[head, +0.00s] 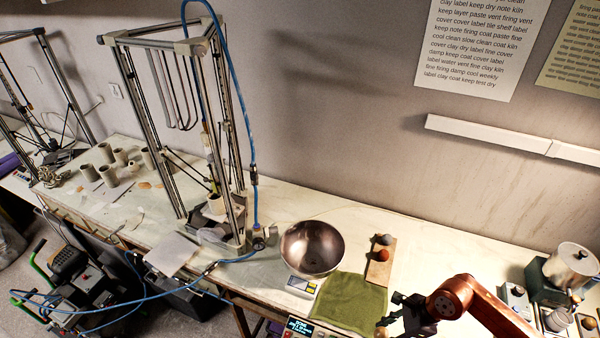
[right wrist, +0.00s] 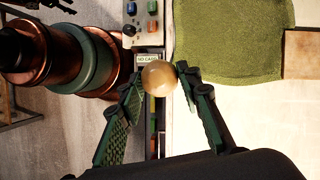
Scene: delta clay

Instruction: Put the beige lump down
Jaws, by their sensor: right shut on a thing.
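The beige lump (right wrist: 159,78) is a smooth round ball held between the two fingertips of my right gripper (right wrist: 156,76) in the right wrist view. In the head view my right gripper (head: 391,316) is at the bottom, just right of the green cloth, and the lump (head: 381,331) shows small at its tips. In the right wrist view the lump appears over the table's front edge, apart from the cloth. Its height above the table is hard to tell. My left gripper is not in view.
A green cloth (head: 352,303) lies beside a steel bowl (head: 312,248) on a scale. Behind it a wooden board (head: 376,274) carries a grey ball (head: 384,239) and an orange-brown ball (head: 382,255). Pots and jars stand at right. Bare tabletop (head: 430,262) lies right of the board.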

